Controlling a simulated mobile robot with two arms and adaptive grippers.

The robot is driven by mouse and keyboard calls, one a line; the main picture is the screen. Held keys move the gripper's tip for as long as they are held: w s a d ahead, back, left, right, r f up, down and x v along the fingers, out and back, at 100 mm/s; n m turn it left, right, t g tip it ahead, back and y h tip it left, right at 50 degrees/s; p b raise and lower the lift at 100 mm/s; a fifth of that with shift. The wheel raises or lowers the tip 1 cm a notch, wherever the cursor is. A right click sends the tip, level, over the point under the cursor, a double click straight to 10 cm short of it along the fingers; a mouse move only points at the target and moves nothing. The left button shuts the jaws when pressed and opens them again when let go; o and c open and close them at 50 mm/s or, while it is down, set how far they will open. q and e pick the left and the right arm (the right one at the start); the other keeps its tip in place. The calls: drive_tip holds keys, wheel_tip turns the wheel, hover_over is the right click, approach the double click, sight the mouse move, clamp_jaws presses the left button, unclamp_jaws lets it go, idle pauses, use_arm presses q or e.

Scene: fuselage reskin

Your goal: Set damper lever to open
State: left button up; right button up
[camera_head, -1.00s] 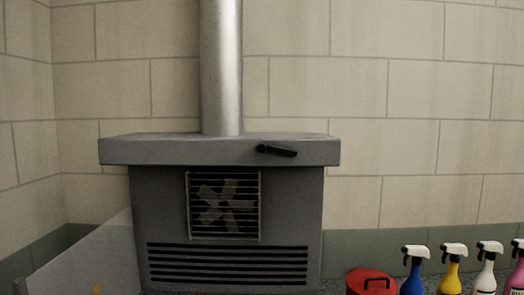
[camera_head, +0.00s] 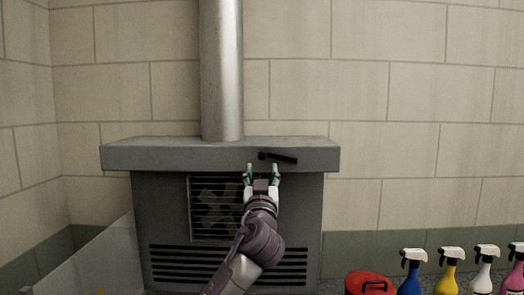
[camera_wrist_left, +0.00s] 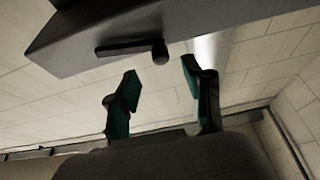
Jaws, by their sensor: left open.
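The damper lever (camera_head: 280,157) is a black handle on the front edge of the grey hood. It lies nearly level, with its round pivot at the left and its arm pointing right and slightly down. My left gripper (camera_head: 263,170) is open and empty, with its fingers pointing up just below the pivot end of the lever. In the left wrist view the lever (camera_wrist_left: 130,48) lies ahead of the open fingers (camera_wrist_left: 160,82), with no visible contact. My right gripper is not in view.
The grey hood (camera_head: 150,152) carries a metal flue pipe (camera_head: 222,70) and has a fan grille (camera_head: 214,208) below. A red container (camera_head: 370,283) and several spray bottles (camera_head: 412,270) stand at the lower right. A pale panel (camera_head: 95,260) leans at the lower left.

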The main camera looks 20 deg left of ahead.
sight(262, 158)
use_arm(q)
drive_tip(key=p+x, duration=0.2)
drive_tip(key=x, duration=0.3)
drive_tip(key=shift+s+r, duration=0.1)
drive_tip(key=shift+r, duration=0.05)
drive_tip(key=shift+w+a, duration=0.15)
drive_tip(key=shift+w, duration=0.55)
drive_tip(key=shift+c, duration=0.2)
clamp_jaws()
